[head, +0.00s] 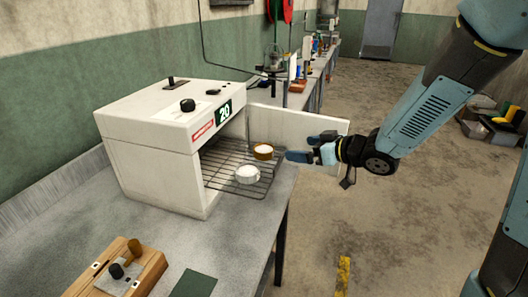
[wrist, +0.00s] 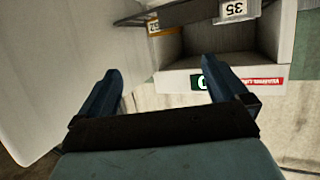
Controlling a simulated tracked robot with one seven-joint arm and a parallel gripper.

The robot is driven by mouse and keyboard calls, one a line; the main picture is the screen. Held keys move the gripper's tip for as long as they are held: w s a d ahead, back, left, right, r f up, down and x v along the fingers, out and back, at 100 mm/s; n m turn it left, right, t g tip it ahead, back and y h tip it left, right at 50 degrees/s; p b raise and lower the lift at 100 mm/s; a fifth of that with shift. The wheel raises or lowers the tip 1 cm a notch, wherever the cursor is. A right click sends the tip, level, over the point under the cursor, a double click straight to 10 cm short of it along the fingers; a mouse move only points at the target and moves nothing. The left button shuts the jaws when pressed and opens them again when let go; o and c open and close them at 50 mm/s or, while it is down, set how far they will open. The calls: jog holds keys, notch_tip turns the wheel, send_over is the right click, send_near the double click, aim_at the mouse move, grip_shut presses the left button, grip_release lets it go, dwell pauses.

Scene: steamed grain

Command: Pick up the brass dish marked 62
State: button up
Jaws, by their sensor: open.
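The brass dish (head: 263,152) holds something white and sits on the wire rack in front of the open white oven, toward the back. In the wrist view, which looks upside down, its edge shows with a tag that seems to read 62 (wrist: 153,27). A white dish (head: 247,175) stands nearer the front of the rack; a tag reading 35 (wrist: 234,9) shows in the wrist view. My gripper (head: 298,157) is open and empty, to the right of the brass dish and apart from it. Its spread fingers also show in the wrist view (wrist: 165,82).
The oven (head: 160,160) shows 20 on its display. Its open door (head: 300,126) stands behind my gripper. The wire rack (head: 225,168) juts from the oven. A wooden block (head: 118,272) lies at the table's front. Open floor lies right of the table.

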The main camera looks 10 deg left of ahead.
send_near(256, 148)
jog(key=shift+x, duration=2.65)
jog(key=shift+w+d+f, duration=0.1)
jog(key=shift+w+d, duration=0.05)
jog(key=c, duration=1.4)
